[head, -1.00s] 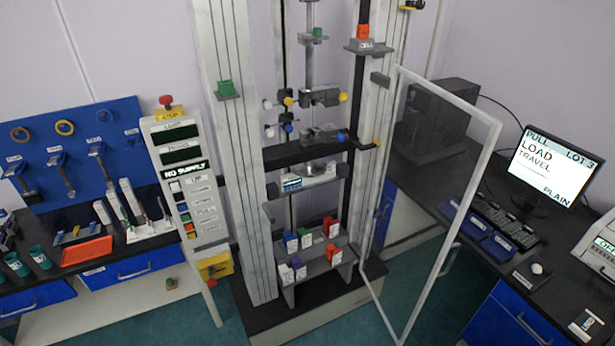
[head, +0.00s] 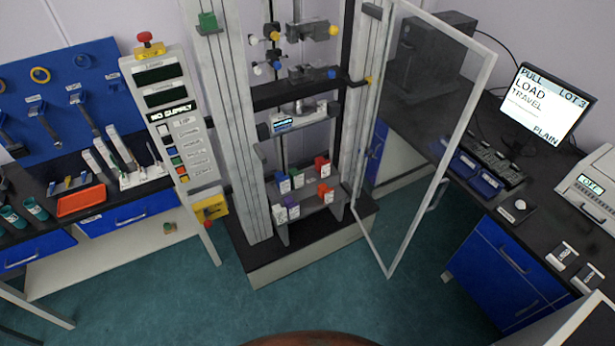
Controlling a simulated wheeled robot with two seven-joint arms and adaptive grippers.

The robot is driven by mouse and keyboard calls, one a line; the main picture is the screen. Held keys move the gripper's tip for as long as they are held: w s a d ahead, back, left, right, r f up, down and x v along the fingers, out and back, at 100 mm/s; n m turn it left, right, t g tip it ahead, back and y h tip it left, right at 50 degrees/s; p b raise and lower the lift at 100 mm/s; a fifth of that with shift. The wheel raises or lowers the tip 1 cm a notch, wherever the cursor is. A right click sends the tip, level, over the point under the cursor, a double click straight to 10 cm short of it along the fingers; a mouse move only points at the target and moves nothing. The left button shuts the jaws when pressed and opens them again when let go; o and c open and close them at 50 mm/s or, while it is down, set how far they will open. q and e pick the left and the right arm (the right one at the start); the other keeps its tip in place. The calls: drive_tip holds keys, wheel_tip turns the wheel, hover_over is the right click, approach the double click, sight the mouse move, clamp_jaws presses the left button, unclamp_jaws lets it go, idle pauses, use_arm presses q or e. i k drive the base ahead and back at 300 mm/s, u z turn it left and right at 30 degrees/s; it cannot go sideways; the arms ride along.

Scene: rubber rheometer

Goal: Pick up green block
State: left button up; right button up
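A small green block (head: 297,177) with a white label stands on the grey stepped rack at the foot of the tall test frame. It is in the back row, between a blue block (head: 283,183) on its left and a red block (head: 321,166) on its right. Its lower front is mostly label. A purple block (head: 279,214), a dark blue block (head: 292,208) and an orange-red block (head: 325,192) stand in the front row. Another green piece (head: 208,22) is fixed high on the left column. Neither of my grippers is in view.
A framed clear door (head: 437,150) stands open at the frame's right. A control panel (head: 172,125) on a slanted post stands at its left. Benches with blue drawers (head: 127,215) flank both sides. The teal floor (head: 330,285) in front is clear.

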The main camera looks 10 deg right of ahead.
sight(297, 181)
drive_tip(key=u, duration=0.05)
drive_tip(key=k, duration=0.55)
drive_tip(key=u, duration=0.6)
drive_tip(key=i, duration=0.55)
drive_tip(key=u, duration=0.65)
drive_tip(key=i, duration=0.85)
drive_tip(key=z, duration=0.45)
drive_tip(key=i, duration=0.85)
drive_tip(key=z, duration=0.75)
